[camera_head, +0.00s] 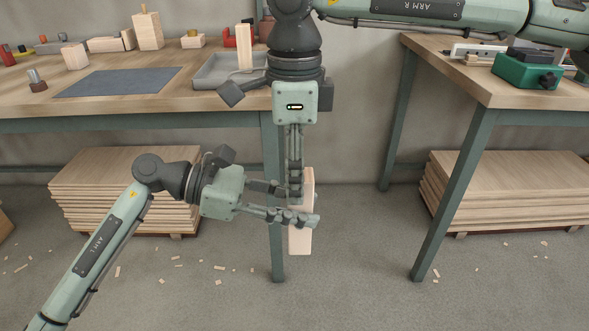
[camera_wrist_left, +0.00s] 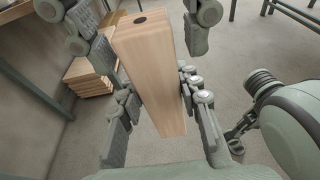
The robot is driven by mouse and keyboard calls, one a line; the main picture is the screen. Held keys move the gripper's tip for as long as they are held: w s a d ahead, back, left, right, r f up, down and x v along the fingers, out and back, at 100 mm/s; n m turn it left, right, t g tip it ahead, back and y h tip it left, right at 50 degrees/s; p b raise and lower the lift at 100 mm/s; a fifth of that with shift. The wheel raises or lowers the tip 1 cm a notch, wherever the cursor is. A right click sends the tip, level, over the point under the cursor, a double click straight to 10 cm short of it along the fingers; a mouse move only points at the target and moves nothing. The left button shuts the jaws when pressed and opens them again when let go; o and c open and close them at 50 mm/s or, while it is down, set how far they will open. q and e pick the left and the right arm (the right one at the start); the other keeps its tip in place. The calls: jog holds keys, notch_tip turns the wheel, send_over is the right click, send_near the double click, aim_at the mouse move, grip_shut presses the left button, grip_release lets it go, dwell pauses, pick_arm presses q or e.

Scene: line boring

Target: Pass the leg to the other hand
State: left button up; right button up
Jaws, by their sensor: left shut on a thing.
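The leg (camera_head: 301,240) is a pale, square wooden bar, held upright in the air in front of the left table. My left gripper (camera_head: 303,208) reaches in from the left and is shut on the leg. In the left wrist view the leg (camera_wrist_left: 153,70) stands between its fingers, with a dark round hole in its end face. My right gripper (camera_head: 295,195) points down from above, at the upper part of the leg. In the left wrist view its fingers (camera_wrist_left: 148,45) stand on either side of the leg, with a gap at the right, so it looks open.
The left table (camera_head: 200,108) holds a dark mat (camera_head: 118,82), a grey tray (camera_head: 215,72) and wooden blocks. The right table (camera_head: 455,75) carries a green tool (camera_head: 526,70). Board stacks (camera_head: 110,165) lie under both tables. The floor between them is open.

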jog(key=c, duration=1)
pick_arm(q)
jog(key=o, duration=1.3)
